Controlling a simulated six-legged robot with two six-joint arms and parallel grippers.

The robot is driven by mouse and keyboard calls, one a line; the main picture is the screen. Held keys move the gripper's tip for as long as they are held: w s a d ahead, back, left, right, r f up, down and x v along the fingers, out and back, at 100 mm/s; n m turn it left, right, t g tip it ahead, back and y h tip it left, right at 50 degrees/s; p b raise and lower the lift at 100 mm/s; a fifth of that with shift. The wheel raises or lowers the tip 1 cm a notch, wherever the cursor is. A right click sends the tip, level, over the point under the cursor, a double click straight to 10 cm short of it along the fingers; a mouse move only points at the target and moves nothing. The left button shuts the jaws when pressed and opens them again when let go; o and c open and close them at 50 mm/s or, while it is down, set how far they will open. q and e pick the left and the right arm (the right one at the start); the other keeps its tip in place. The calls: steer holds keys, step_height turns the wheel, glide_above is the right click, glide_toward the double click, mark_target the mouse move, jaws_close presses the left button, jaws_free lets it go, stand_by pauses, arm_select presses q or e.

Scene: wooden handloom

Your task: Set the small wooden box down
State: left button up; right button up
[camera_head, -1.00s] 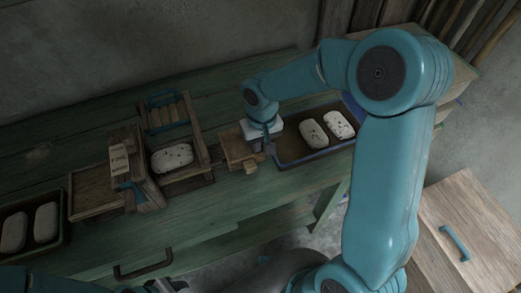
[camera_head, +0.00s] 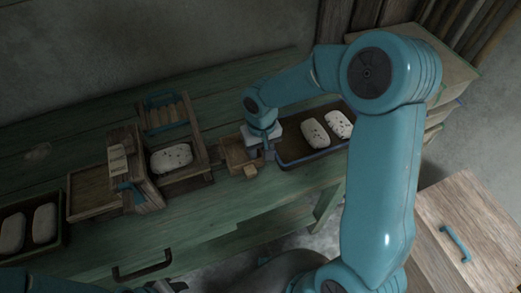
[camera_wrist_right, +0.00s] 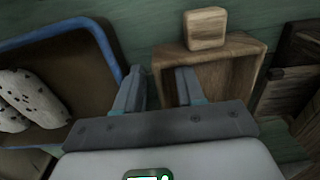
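The small wooden box (camera_head: 236,153) is an open-topped box with a light wooden block-like knob on one side. It is on the green bench, between the wooden sieve frame and the dark tray. In the right wrist view the box (camera_wrist_right: 231,81) shows its bare inside. My right gripper (camera_head: 267,152) is at its right side. In the right wrist view the gripper (camera_wrist_right: 160,82) has one finger outside the near wall and one inside, with a gap around that wall. It looks open. My left gripper (camera_head: 168,287) is only partly visible at the bottom edge, and its fingers are unclear.
A blue-rimmed tray (camera_head: 287,163) with speckled pale loaf-shaped pieces (camera_head: 315,133) stands close on the right. A wooden frame (camera_head: 201,150) with another pale piece stands on the left. A dark tray (camera_head: 62,238) is at far left. Bare bench (camera_head: 215,205) lies in front.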

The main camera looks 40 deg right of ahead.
step_height(320, 180, up, 12)
steer(key=shift+p, duration=0.4)
steer(key=shift+s, duration=0.15)
stand_by(0.3)
